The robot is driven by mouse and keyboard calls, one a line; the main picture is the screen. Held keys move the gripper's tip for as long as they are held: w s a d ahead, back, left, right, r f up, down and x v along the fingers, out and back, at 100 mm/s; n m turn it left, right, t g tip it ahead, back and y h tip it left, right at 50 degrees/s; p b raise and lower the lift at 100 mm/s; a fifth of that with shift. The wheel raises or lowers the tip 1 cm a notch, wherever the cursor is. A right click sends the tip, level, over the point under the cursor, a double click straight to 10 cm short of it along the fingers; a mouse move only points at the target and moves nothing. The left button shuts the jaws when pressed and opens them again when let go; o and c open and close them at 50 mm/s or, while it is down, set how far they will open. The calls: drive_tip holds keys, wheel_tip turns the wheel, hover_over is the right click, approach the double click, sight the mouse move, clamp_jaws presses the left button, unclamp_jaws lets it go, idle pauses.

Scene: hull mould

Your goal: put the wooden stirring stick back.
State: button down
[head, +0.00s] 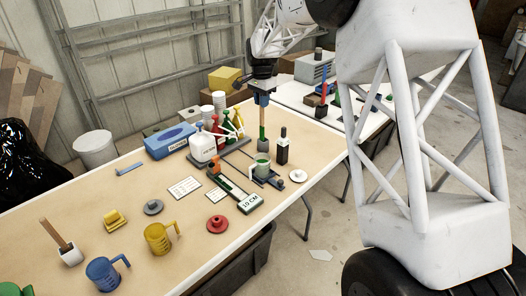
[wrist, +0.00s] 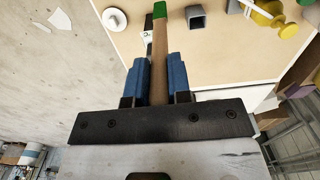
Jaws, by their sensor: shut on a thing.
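My gripper (head: 262,96) is shut on the wooden stirring stick (head: 262,115), which hangs upright with a green lower end. In the wrist view the stick (wrist: 159,45) runs between the two blue fingers (wrist: 157,62), its green end (wrist: 160,9) pointing away. A grey square holder (head: 263,145) stands on the table close under the stick in the head view. The holder also shows in the wrist view (wrist: 196,17), with its open top to the right of the green end and apart from it.
The front of the tan table (head: 130,200) has free room.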

drive_tip(key=w+f, duration=0.4)
drive_tip(key=w, duration=0.8)
drive_tip(key=shift+w+d, duration=0.15)
drive_tip(key=shift+d, duration=0.05)
drive_tip(key=shift+f, duration=0.15)
wheel_tip(320, 180, down, 6)
idle(0.5)
drive_tip(key=shift+f, duration=2.05)
drive_tip(key=c, duration=1.1)
unclamp_jaws()
drive_tip(key=shift+o, duration=0.2)
